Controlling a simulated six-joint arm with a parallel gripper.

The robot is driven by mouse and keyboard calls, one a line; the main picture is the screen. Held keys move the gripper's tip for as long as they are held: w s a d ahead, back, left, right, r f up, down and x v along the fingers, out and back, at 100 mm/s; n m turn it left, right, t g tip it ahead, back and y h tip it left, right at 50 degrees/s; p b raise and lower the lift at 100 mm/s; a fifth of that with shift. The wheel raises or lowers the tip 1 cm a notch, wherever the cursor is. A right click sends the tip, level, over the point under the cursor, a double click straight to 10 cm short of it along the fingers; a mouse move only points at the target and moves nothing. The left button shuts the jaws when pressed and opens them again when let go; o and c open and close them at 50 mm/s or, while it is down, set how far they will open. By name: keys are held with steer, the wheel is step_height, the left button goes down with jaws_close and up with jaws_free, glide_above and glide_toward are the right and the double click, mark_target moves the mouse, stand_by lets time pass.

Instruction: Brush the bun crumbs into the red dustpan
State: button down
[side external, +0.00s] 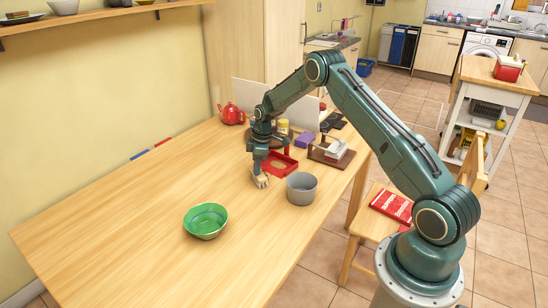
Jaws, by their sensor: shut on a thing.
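The red dustpan (292,160) lies on the wooden table, just right of my gripper, with its raised rim showing. A tan patch lies inside it; I cannot tell at this size whether it is crumbs. My gripper (259,170) points down at the dustpan's left side and is shut on a small pale brush (261,181), whose tan bristles are low at the table top. The arm hides part of the brush and of the dustpan. I cannot make out separate crumbs on the table.
A grey pot (301,190) stands close in front of the dustpan. A green bowl (206,221) is farther left.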

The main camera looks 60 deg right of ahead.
steer(key=shift+d, duration=0.45)
steer(key=shift+s+d+f, duration=0.1)
steer(key=shift+d, duration=0.4)
steer(key=shift+s+d+f, duration=0.1)
steer(key=shift+d, duration=0.35)
steer(key=shift+s+d, duration=0.1)
steer(key=shift+d, duration=0.95)
step_height(320, 180, up, 8)
steer(key=shift+a, duration=0.15)
steer(key=shift+f, duration=0.15)
steer(key=shift+n, duration=0.6)
steer(key=shift+a+f, duration=0.25)
steer(key=shift+f, duration=0.7)
steer(key=shift+a+f, duration=0.25)
steer(key=shift+f, duration=0.7)
steer(key=shift+a+f, duration=0.25)
steer(key=shift+f, duration=0.7)
